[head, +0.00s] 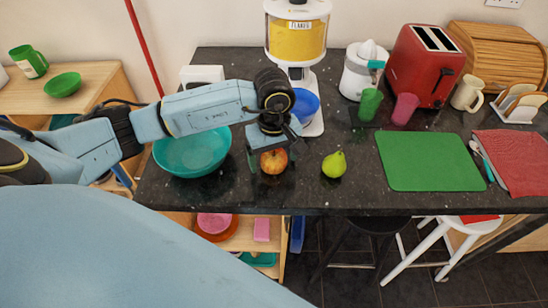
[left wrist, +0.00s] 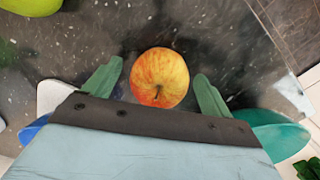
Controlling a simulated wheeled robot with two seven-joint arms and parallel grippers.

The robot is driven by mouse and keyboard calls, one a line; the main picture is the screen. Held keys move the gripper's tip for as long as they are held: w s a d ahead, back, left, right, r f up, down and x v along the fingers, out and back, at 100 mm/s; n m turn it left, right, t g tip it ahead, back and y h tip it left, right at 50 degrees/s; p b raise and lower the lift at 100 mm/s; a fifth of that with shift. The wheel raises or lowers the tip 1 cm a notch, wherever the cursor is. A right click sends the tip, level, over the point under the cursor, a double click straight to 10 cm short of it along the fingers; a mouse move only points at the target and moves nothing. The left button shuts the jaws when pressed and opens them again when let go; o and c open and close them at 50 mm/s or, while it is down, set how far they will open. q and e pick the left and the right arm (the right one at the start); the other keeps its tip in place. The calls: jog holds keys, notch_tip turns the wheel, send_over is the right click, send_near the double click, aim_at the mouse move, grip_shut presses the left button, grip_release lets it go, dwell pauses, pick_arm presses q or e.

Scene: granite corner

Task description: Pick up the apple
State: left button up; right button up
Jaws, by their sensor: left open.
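The red and yellow apple (head: 273,161) sits on the dark granite counter, between the teal bowl and the green pear in the head view. In the left wrist view the apple (left wrist: 160,78) lies between the two green fingers, with a gap on each side. My left gripper (head: 268,165) is open and points down over the apple, its fingers on either side; in the left wrist view the gripper (left wrist: 157,82) holds nothing. The top of the apple is partly hidden by the gripper in the head view. My right gripper is not in view.
A teal bowl (head: 192,153) stands just left of the apple, and a green pear (head: 334,165) to its right. A blue bowl (head: 305,104) and flakes dispenser (head: 297,38) stand behind. A green board (head: 430,161) lies further right. The counter's front edge is close.

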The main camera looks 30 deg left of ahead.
pick_arm(q)
jog(key=shift+f, duration=0.25)
jog(key=c, duration=1.1)
jog(key=shift+r, duration=0.1)
